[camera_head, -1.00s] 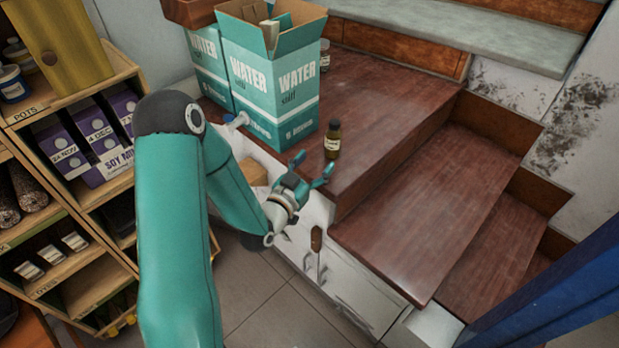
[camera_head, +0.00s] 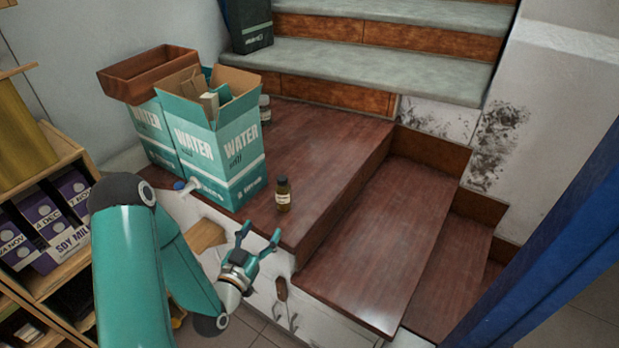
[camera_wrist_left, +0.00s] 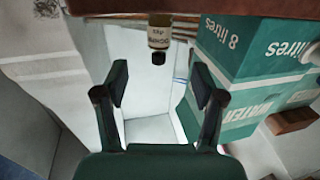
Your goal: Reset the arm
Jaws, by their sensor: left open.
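My left arm comes in from the left in the head view. Its gripper (camera_head: 259,233) is open and empty, in front of the wooden landing's front edge. A small brown bottle (camera_head: 283,196) with a dark cap and pale label stands upright on the landing, just beyond the fingertips and apart from them. In the left wrist view the open fingers (camera_wrist_left: 160,84) have nothing between them. The bottle (camera_wrist_left: 159,36) appears upside down there, beyond the fingers. My right gripper is not in view.
Teal and white water boxes (camera_head: 217,150) stand on the landing, with a brown wooden tray (camera_head: 140,75) on the rear one. Wooden steps (camera_head: 380,240) descend on the right. A shelf (camera_head: 50,160) with cartons stands left. A blue post (camera_head: 545,240) is at right.

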